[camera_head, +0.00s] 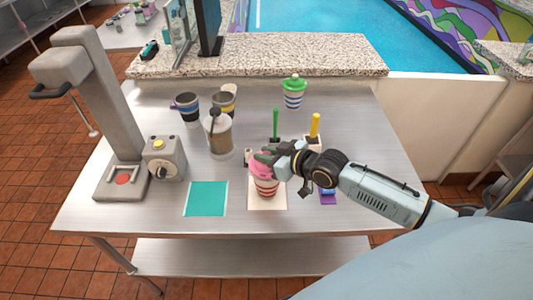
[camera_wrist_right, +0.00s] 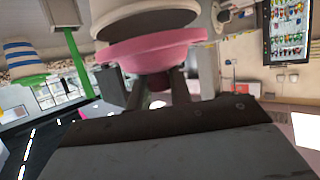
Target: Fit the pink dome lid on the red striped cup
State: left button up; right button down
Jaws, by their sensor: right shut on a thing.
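The red striped cup (camera_head: 266,188) stands upright on a pale square mat (camera_head: 280,203) near the table's front. The pink dome lid (camera_head: 258,169) is at the cup's mouth, slightly to its left in the head view. My right gripper (camera_head: 265,156) is shut on the lid from above and behind and hides part of it. In the right wrist view the pink lid (camera_wrist_right: 155,48) lies between the fingers, its rim tilted against the pale cup (camera_wrist_right: 135,18). I cannot tell whether the lid is seated. My left gripper is not in view.
A blender-like cup (camera_head: 218,137) and two mugs stand behind left. A green-lidded striped cup (camera_head: 293,93) stands at the back. Green and yellow-handled tools (camera_head: 314,128) stand behind my gripper. A teal mat (camera_head: 206,199) is bare. A grey machine (camera_head: 122,180) stands left.

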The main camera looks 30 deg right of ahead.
jog(key=shift+f, duration=0.15)
jog(key=shift+f+b, duration=0.35)
jog(key=shift+f, duration=0.2)
jog(key=c, duration=1.2)
grip_release()
jog(key=shift+s, duration=0.1)
jog(key=v, duration=1.3)
jog(key=shift+d, duration=0.15)
